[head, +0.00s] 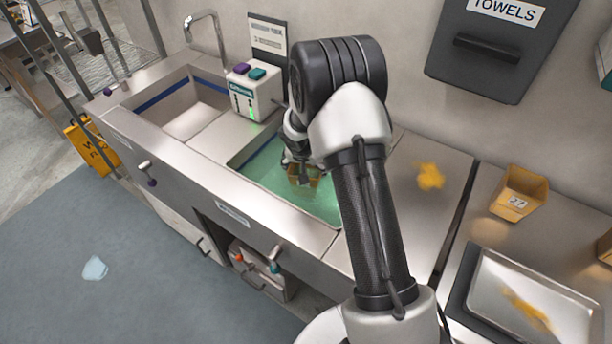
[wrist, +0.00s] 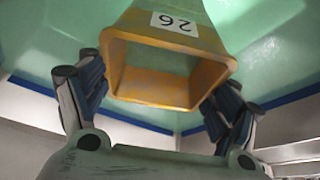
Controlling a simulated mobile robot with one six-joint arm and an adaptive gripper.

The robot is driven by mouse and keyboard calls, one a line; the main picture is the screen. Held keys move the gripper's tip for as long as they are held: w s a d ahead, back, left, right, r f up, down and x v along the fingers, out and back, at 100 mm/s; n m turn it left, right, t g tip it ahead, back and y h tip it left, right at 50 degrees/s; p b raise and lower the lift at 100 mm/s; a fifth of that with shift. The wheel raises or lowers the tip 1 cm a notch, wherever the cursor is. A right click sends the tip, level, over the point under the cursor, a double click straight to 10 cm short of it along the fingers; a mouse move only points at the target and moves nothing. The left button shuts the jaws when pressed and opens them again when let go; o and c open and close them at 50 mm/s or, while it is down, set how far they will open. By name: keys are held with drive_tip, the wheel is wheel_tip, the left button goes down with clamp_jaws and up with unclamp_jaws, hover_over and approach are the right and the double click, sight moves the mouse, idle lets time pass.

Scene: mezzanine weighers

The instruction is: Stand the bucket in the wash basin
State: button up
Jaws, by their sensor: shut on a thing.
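A yellow bucket (head: 303,181) with a label reading 26 (wrist: 175,23) is between the fingers of my gripper (head: 298,163). In the wrist view, the bucket (wrist: 150,94) shows its open mouth towards the camera, and my gripper's fingers (wrist: 158,92) are at its two sides. My gripper is shut on it. The bucket is at the right-hand basin (head: 268,178), which holds green liquid and has a blue line along its wall. I cannot tell whether the bucket touches the basin floor. My arm hides the basin's right part.
A second basin (head: 185,105), without green liquid, lies to the left under a tap (head: 208,38). A white dispenser (head: 252,92) stands behind. Another yellow bucket labelled 27 (head: 519,193) and a metal tray (head: 530,300) are at right. A yellow spill (head: 430,176) lies on the worktop.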

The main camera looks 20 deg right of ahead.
wheel_tip(320, 180, down, 4)
drive_tip(key=shift+w+r+b, duration=0.1)
drive_tip(key=shift+r+b, duration=0.15)
drive_tip(key=shift+b, duration=0.3)
drive_tip(key=shift+f+b, duration=0.6)
drive_tip(key=shift+b, duration=0.35)
drive_tip(key=o, duration=1.8)
